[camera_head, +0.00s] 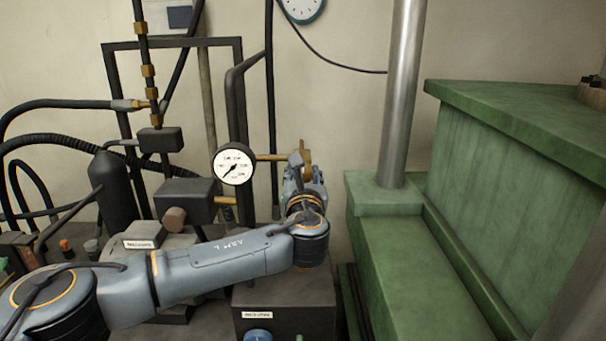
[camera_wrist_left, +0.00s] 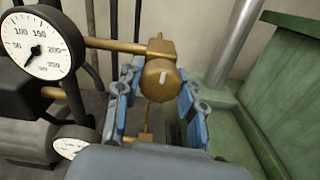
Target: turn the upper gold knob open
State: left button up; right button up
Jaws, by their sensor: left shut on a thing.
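The upper gold knob (camera_wrist_left: 158,82) is a round brass-coloured cap with a short pale mark on its face, close to upright. It sits at the end of a gold pipe (camera_wrist_left: 112,45). In the head view a part of the knob (camera_head: 306,152) shows just above my gripper. My left gripper (camera_head: 303,178) is shut on the knob, with one blue-grey finger at its left side and one at its right in the wrist view. The fingers hide part of the knob's sides. My right gripper is not in view.
A round white pressure gauge (camera_head: 234,164) stands close left of the knob. A green machine block (camera_head: 500,160) and a steel column (camera_head: 402,100) stand to the right. Black hoses and a dark frame (camera_head: 112,75) crowd the left. A dark box (camera_head: 284,300) stands below my wrist.

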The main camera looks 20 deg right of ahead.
pick_arm(q)
jog(key=shift+f+n+b, duration=0.2)
jog(key=shift+n+b, duration=0.4)
jog(key=shift+b, duration=0.15)
jog(key=n+b, duration=0.3)
jog(key=shift+f, duration=0.1)
jog(key=n+b, duration=0.3)
jog(key=shift+n, duration=0.4)
jog(key=n+b, duration=0.4)
jog(key=n, duration=0.1)
jog(key=shift+r+n+b, duration=0.15)
jog(key=shift+n+b, duration=0.35)
jog(key=shift+n, duration=0.75)
jog(key=shift+r+n+b, duration=0.1)
jog(key=shift+n+b, duration=0.35)
jog(key=shift+n, duration=0.8)
jog(key=o, duration=1.2)
